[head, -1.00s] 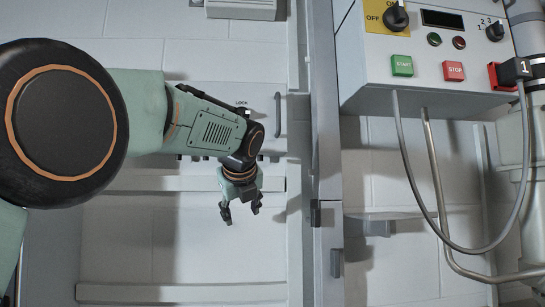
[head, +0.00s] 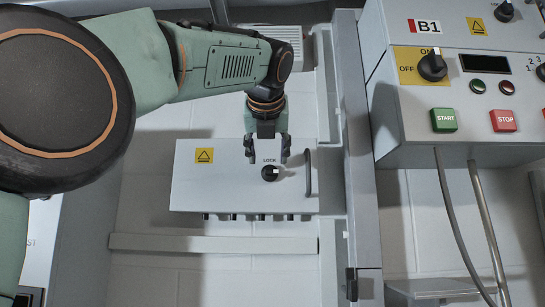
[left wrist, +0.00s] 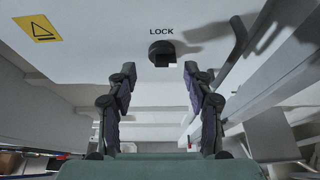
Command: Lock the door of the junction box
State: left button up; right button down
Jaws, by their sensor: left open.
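The junction box door (head: 225,188) is a pale panel with a yellow warning label, and it looks closed. A black lock knob (head: 270,173) sits under the word LOCK, left of the vertical door handle (head: 308,173). My left gripper (head: 267,158) points down with its fingers spread, just above the knob in the head view. In the left wrist view the knob (left wrist: 161,51) lies beyond the two fingertips and midway between them. The fingers appear apart from the knob. My right gripper is not in view.
A control box labelled B1 (head: 470,60) with a START button (head: 444,120) and a STOP button (head: 503,120) stands to the right. A grey vertical frame post (head: 360,170) stands between it and the door. Cables hang below the control box.

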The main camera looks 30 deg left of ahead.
aim_at(271, 168)
pick_arm(q)
jog(key=shift+w+f+p, duration=0.15)
jog(key=shift+w+p, duration=0.55)
jog(key=shift+w, duration=0.35)
jog(key=shift+w+f+p, duration=0.15)
jog(key=shift+w+p, duration=0.1)
jog(key=shift+p, duration=0.1)
jog(key=shift+w+a+f, duration=0.1)
jog(key=shift+a, duration=0.15)
jog(key=shift+a+f+p, duration=0.25)
jog(key=shift+a+p, duration=0.2)
jog(key=shift+a, duration=0.1)
jog(key=shift+w+d+f, duration=0.1)
jog(key=shift+w+d, duration=0.15)
jog(key=shift+d, duration=0.25)
jog(key=shift+c, duration=0.8)
jog(key=shift+s+a, duration=0.2)
jog(key=shift+a, duration=0.1)
jog(key=c, duration=0.5)
jog(key=shift+w+d, duration=0.1)
jog(key=shift+d, duration=0.05)
jog(key=c, duration=0.4)
grip_shut()
